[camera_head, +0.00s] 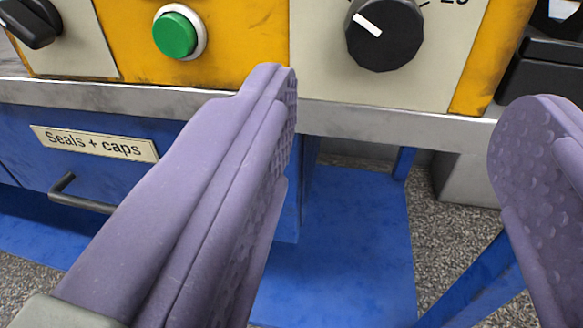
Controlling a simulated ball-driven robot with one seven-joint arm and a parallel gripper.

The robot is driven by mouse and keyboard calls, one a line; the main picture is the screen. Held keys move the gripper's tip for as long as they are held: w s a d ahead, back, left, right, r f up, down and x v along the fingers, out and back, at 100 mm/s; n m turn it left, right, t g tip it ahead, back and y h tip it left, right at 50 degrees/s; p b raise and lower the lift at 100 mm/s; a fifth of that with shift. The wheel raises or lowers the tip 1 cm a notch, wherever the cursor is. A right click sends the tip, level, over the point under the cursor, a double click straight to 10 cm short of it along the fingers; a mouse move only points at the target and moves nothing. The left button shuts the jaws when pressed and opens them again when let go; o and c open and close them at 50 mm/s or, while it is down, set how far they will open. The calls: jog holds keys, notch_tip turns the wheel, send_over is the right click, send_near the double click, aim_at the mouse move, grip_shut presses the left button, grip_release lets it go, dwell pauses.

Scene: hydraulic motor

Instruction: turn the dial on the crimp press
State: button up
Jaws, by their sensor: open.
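The dial (385,38) is a round black knob with a white pointer line that points to the upper left. It sits on a pale plate on the yellow front of the crimp press (240,40), at the top right of centre. A number printed at its upper right is partly cut off by the frame edge. My gripper (395,95) has two purple padded fingers, spread wide apart and empty. The fingertips appear below the dial in the picture, one to its left and one to its right. I cannot tell whether they are level with it in depth.
A green button (177,33) and a black lever-like knob (30,22) are left of the dial. A grey bench edge (400,122) runs below the press. A blue drawer (40,165) labelled "Seals + caps" has a protruding handle (75,195). Black equipment (545,70) stands at the right.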

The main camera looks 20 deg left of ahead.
aim_at(383, 42)
jog(key=w, duration=0.2)
jog(key=w+b, duration=0.1)
jog(key=w, duration=0.2)
jog(key=w+b, duration=0.1)
jog(key=w, duration=0.1)
jog(key=shift+w+a, duration=0.25)
jog(key=shift+a, duration=0.1)
jog(key=c, duration=1)
